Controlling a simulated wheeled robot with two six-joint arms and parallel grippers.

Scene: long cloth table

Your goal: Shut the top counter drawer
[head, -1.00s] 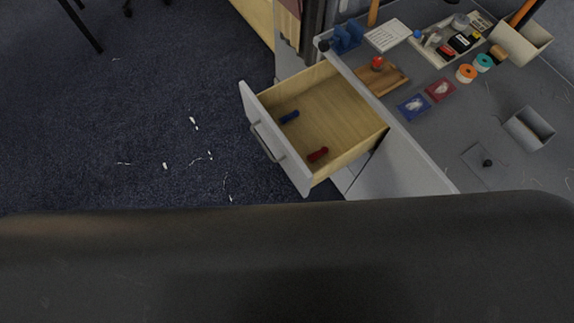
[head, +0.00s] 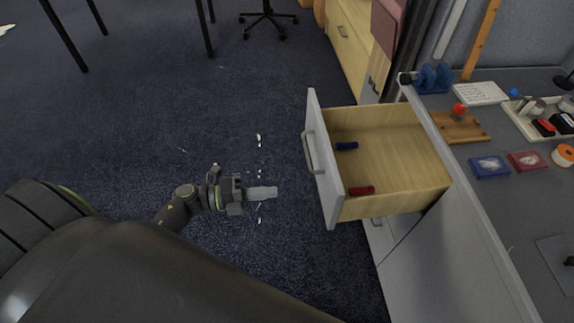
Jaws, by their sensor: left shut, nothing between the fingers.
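The top counter drawer (head: 385,185) stands pulled out from the grey counter on the right of the head view. It has a wooden inside, a pale grey front panel (head: 321,165) and a bar handle (head: 308,152) facing left. My right gripper is not in view.
The counter top (head: 470,180) holds a wooden board (head: 462,128), a blue box (head: 489,167), a red box (head: 527,161) and a tray. White scraps lie on the dark carpet (head: 150,130). An office chair (head: 268,18) and table legs stand at the back. Open floor lies left of the drawer.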

